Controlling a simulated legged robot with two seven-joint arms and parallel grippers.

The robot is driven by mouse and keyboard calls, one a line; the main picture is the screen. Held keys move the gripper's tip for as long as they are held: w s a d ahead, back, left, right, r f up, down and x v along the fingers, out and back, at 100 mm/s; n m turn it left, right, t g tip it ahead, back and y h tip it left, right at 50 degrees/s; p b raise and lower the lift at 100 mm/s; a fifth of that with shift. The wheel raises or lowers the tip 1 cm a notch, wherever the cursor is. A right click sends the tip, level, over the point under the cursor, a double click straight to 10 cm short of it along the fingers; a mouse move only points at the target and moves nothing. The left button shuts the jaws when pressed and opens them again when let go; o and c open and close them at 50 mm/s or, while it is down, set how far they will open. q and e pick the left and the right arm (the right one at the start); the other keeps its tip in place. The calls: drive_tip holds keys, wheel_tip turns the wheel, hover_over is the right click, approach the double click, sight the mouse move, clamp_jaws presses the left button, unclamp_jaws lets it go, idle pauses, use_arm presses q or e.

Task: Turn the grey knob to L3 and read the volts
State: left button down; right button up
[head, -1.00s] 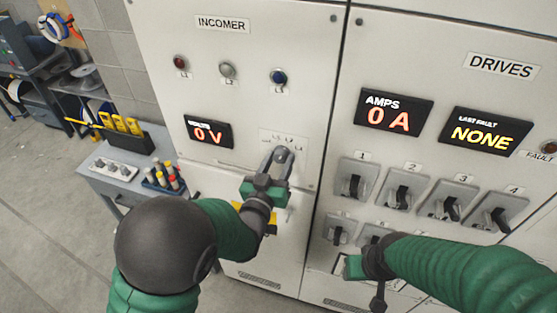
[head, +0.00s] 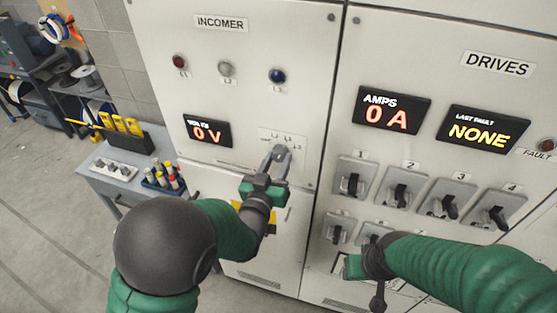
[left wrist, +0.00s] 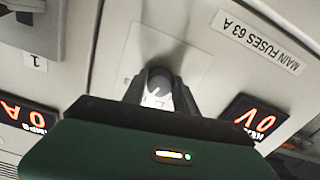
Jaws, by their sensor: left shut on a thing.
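The grey knob (left wrist: 160,82) sits on a pale selector plate (head: 270,135) on the INCOMER door. Small position marks run along the plate's top edge, too small to read surely. My left gripper (head: 278,157) is at the plate, shut on the knob. Its fingers hide most of the knob in the head view, so I cannot tell which mark it points to. The volts display (head: 208,132) left of the plate reads 0 V. It also shows upside down in the left wrist view (left wrist: 258,122). My right gripper (head: 353,267) is low before the DRIVES door; its jaws are unclear.
Red, clear and blue lamps (head: 226,69) are above the plate. The DRIVES door has an AMPS display (head: 391,113) reading 0 A, a LAST FAULT display (head: 484,134) reading NONE, and several switches (head: 400,194). A grey cart (head: 110,181) with tools stands left.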

use_arm(q)
drive_tip(key=m+b, duration=0.3)
drive_tip(key=b, duration=0.1)
drive_tip(key=shift+a, duration=0.1)
drive_tip(key=m+b, duration=0.3)
drive_tip(key=shift+r+m, duration=0.15)
drive_tip(key=shift+m, duration=0.15)
drive_tip(key=shift+r+m, duration=0.1)
drive_tip(key=shift+m, duration=0.5)
drive_tip(key=shift+w+b, duration=0.1)
drive_tip(key=shift+b, duration=0.2)
drive_tip(key=c, duration=1)
unclamp_jaws()
drive_tip(key=shift+o, duration=0.2)
